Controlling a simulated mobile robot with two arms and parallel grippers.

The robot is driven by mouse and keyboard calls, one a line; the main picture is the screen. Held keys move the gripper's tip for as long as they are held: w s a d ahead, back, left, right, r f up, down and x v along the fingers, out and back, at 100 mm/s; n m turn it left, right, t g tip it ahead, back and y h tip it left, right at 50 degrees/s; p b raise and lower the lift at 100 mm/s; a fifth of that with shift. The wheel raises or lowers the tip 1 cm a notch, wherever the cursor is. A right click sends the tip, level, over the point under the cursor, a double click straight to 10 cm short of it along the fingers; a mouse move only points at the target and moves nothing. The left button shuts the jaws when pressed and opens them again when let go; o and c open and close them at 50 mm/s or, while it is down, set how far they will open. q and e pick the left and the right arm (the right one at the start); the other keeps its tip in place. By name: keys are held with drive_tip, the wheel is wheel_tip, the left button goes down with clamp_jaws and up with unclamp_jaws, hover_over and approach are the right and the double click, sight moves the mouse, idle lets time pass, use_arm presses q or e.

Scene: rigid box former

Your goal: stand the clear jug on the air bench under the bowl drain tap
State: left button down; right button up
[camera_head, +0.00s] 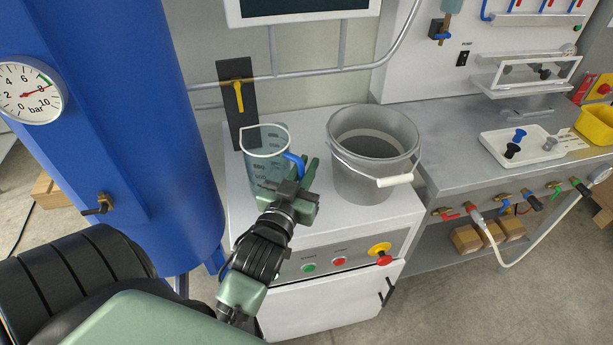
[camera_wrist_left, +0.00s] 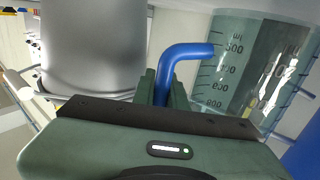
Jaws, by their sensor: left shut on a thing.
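The clear jug (camera_head: 266,150) with printed measure marks and a blue handle (camera_head: 294,163) is upright at the left end of the white cabinet top. My left gripper (camera_head: 299,180) is shut on the handle. The wrist view shows the blue handle (camera_wrist_left: 183,58) between the fingers and the jug (camera_wrist_left: 245,65) to the right. My gripper hides part of the jug's base, so I cannot tell whether it touches the top. The grey air bench (camera_head: 455,163) is at right. A black tap (camera_head: 439,30) sits below a small bowl (camera_head: 452,6) on the panel above it. My right gripper is out of view.
A grey bucket (camera_head: 372,150) stands close right of the jug, its handle toward me. A black plate with a yellow lever (camera_head: 238,95) is behind the jug. A blue tank (camera_head: 130,130) is at left. A white tray (camera_head: 520,150) lies on the bench; its left part is clear.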

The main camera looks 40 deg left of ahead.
use_arm(q)
drive_tip(key=shift+f, duration=1.25)
drive_tip(key=c, duration=1.4)
unclamp_jaws()
drive_tip(key=shift+f, duration=0.15)
drive_tip(key=shift+c, duration=0.2)
drive_tip(key=shift+r, duration=0.2)
